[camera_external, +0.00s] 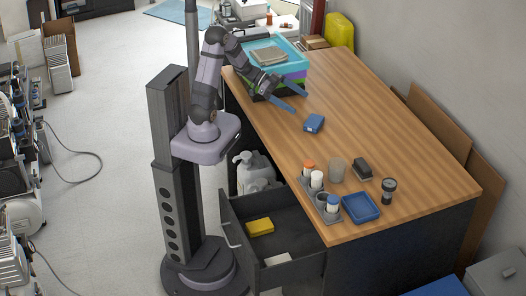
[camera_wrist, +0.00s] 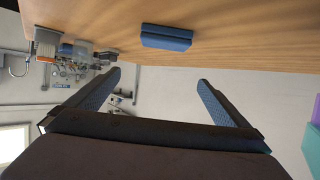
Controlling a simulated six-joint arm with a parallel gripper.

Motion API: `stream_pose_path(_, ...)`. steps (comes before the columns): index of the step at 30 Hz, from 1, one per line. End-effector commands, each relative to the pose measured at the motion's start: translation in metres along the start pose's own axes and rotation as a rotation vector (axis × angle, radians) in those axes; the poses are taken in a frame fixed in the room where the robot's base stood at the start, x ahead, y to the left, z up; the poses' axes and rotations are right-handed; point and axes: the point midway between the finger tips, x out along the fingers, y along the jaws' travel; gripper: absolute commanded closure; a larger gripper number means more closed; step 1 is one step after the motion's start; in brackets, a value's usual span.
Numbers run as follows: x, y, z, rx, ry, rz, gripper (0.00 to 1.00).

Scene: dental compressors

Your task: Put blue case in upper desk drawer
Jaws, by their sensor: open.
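The blue case (camera_external: 314,123) lies on the wooden desk, near its left edge and around the middle of its length. In the wrist view the blue case (camera_wrist: 166,37) shows beyond the fingertips, near the top. My gripper (camera_external: 299,99) is open and empty above the desk, just behind the case and apart from it. In the wrist view my gripper (camera_wrist: 158,78) shows its two blue fingers spread wide. The upper desk drawer (camera_external: 283,229) is pulled out at the front left of the desk. A yellow item (camera_external: 260,227) and a pale item (camera_external: 278,259) lie inside it.
Stacked coloured trays (camera_external: 275,62) stand behind my gripper. Toward the front are a bottle holder (camera_external: 322,198), a blue tray (camera_external: 360,207), a clear cup (camera_external: 337,169), a dark block (camera_external: 362,169) and a small black cylinder (camera_external: 388,189). The desk right of the case is clear.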

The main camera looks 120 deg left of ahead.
Motion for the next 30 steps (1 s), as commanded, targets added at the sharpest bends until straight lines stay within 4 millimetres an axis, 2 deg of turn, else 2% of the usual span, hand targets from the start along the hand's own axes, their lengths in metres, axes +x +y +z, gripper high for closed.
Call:
stream_pose_path(9,0.018,0.000,0.044,-0.006,-0.001,0.002,0.00)
stream_pose_path(12,0.021,0.000,0.051,-0.003,-0.001,0.001,0.00)
stream_pose_path(17,0.023,0.000,0.052,0.001,0.000,0.000,0.00)
stream_pose_path(24,0.042,0.000,0.052,0.001,-0.001,0.003,0.00)
stream_pose_path(30,0.046,-0.001,0.051,0.001,-0.001,0.000,0.00)
